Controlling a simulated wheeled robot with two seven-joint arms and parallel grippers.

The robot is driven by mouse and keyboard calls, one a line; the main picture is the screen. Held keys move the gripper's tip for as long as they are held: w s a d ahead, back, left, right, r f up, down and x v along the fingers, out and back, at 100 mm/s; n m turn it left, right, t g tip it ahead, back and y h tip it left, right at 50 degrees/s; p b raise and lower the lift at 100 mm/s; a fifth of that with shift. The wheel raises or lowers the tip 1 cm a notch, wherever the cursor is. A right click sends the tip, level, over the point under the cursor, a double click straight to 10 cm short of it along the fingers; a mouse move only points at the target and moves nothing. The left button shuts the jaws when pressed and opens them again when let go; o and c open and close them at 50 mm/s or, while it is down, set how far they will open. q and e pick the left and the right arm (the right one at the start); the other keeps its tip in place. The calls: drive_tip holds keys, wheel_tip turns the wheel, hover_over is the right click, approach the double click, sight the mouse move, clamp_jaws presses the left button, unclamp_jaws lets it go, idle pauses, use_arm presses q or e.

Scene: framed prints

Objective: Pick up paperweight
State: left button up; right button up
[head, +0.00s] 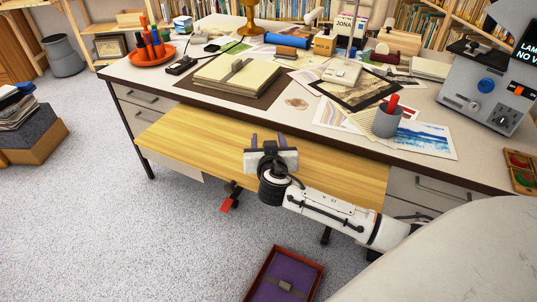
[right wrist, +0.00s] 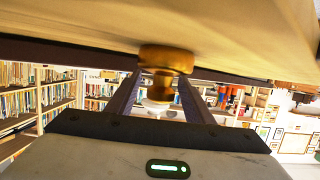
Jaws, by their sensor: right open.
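My right gripper (head: 268,138) is over the pale wooden board (head: 190,140) at the desk's front, its two dark fingers spread and pointing towards the desk. In the right wrist view, which looks upside down, a brass-coloured knobbed piece (right wrist: 166,60), probably the paperweight, shows against the tan wooden surface. It lines up with the gap between the open fingers (right wrist: 160,85); I cannot tell whether they touch it. In the head view no such piece shows beside the gripper, which may hide it. My left gripper is not in view.
A grey machine (head: 485,88) stands at the right. A purple-lined tray (head: 268,292) is low in front. The board's left part is clear.

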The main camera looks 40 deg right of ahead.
drive_tip(key=shift+w+d+f, duration=0.1)
drive_tip(key=shift+w+d, duration=0.1)
drive_tip(key=shift+w, duration=0.1)
clamp_jaws()
